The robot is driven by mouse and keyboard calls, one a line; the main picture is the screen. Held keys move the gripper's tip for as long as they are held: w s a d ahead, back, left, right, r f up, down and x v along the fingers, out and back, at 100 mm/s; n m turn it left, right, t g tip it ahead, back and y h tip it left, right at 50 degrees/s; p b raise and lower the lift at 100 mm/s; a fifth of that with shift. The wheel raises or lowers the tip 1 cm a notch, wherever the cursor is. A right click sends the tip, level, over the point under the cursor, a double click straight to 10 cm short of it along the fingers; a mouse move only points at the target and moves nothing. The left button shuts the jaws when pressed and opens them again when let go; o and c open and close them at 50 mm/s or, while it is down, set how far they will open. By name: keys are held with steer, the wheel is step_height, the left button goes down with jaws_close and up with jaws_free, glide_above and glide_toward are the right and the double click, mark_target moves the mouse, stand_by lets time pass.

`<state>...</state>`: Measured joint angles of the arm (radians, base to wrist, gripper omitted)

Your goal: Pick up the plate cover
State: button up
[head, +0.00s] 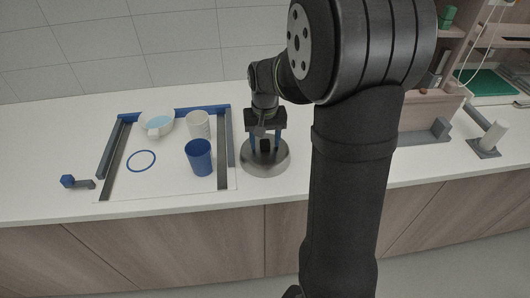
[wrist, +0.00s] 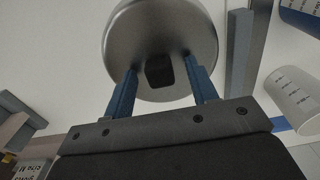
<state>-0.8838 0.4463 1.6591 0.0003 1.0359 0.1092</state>
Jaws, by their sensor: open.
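The plate cover (head: 258,163) is a round grey metal dome with a black knob (head: 265,147) on top. It sits on the white counter, just right of the tray area. My gripper (head: 265,144) is above it, pointing down, with its two blue fingers apart on either side of the knob. In the wrist view the cover (wrist: 150,30) shows under the fingers, and the black knob (wrist: 159,71) lies between the open fingertips of my gripper (wrist: 160,78). A gap shows on each side of the knob. Whether the fingertips touch the dome, I cannot tell.
Left of the cover, a frame with grey and blue rails (head: 223,150) surrounds a blue cup (head: 200,158), a white cup (head: 198,124), a white bowl (head: 157,124) and a blue ring (head: 141,161). A white cylinder on a grey base (head: 490,140) stands far right.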

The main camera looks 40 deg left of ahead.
mark_target(265, 141)
jaws_close()
steer(key=shift+r, duration=0.15)
step_height(265, 141, up, 4)
steer(key=shift+r, duration=0.1)
steer(key=w+d+r, duration=0.3)
steer(key=d+r, duration=0.3)
steer(key=d, duration=0.5)
steer(key=shift+w+r, duration=0.3)
steer(key=shift+w, duration=0.05)
